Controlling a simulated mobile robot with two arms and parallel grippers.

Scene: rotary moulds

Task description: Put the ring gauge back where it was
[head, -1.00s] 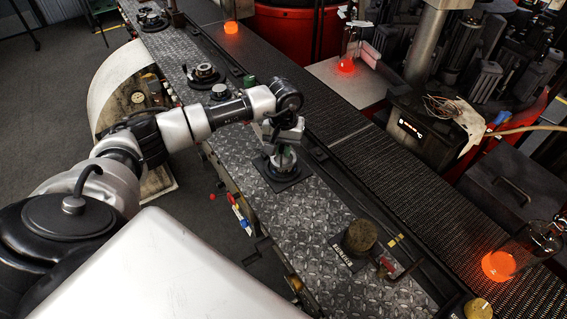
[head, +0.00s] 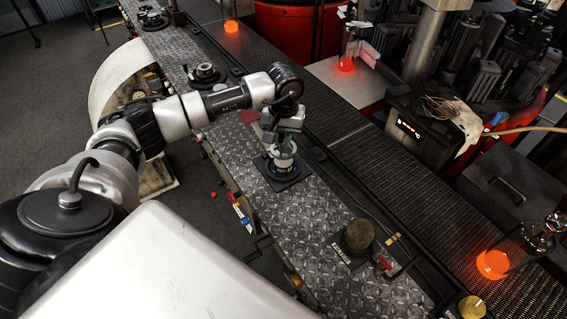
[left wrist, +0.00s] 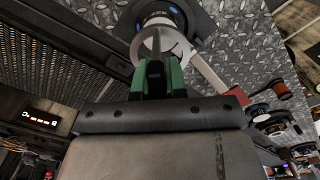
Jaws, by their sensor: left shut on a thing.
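My left gripper (head: 281,141) reaches down over a black square base plate (head: 295,181) on the metal deck. Its jaws are shut on the ring gauge (head: 284,152), a pale metal ring seen partly behind the fingers. In the left wrist view the green-sided fingers (left wrist: 157,75) meet at the pale ring (left wrist: 172,47). A round grey and black fixture with blue marks (left wrist: 158,20) stands on the plate just past it. I cannot tell whether the ring touches the fixture. My right gripper is not in view.
A dark round block (head: 358,237) stands nearer on the deck. A round black fixture (head: 205,73) and a red patch (head: 249,117) lie farther back. A dark conveyor belt (head: 385,170) runs alongside, with glowing orange pieces (head: 493,264) on it.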

